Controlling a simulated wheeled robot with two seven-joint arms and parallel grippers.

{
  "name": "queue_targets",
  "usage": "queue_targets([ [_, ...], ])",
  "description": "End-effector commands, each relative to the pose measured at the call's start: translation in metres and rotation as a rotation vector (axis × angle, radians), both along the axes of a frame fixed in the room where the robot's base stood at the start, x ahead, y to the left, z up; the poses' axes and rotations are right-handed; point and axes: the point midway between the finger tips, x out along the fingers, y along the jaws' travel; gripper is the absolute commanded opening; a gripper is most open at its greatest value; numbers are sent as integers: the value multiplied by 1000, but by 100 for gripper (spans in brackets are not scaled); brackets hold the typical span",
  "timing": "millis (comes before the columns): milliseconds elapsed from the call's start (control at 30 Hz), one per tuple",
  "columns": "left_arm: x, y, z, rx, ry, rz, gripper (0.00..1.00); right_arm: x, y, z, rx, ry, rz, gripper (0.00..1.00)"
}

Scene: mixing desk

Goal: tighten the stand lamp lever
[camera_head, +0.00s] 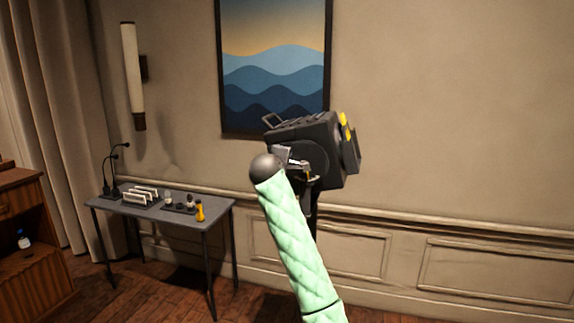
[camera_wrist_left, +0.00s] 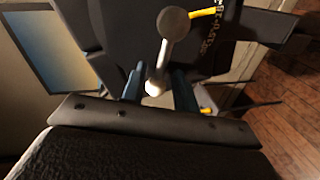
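The stand lamp (camera_head: 312,140) has a boxy black head with yellow trim, on a dark stand in front of the wall. Its housing (camera_wrist_left: 112,28) fills the upper part of the left wrist view. A grey lever (camera_wrist_left: 160,60) with a round hub runs down to a pale rounded end. My left gripper (camera_wrist_left: 158,88) is open, its two dark teal fingers on either side of that end, with small gaps visible. In the head view my left gripper (camera_head: 297,160) is at the lamp's near side, partly hidden by my wrist. My right gripper is out of view.
A grey table (camera_head: 212,215) with small items, including a yellow object (camera_head: 200,211), stands at the left. A wooden cabinet (camera_head: 30,230) is at the far left. A framed picture (camera_head: 273,70) hangs behind the lamp. The right side is clear along the wall.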

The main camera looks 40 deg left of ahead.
Motion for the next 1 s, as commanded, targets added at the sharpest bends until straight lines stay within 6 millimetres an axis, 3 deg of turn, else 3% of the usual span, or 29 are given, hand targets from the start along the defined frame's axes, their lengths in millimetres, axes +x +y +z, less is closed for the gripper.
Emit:
queue_targets([
  [400, -47, -15, 9, 0, -2, 2, 30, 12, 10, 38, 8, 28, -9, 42],
  [1000, -52, -17, 11, 0, -1, 1, 30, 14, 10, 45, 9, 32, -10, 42],
])
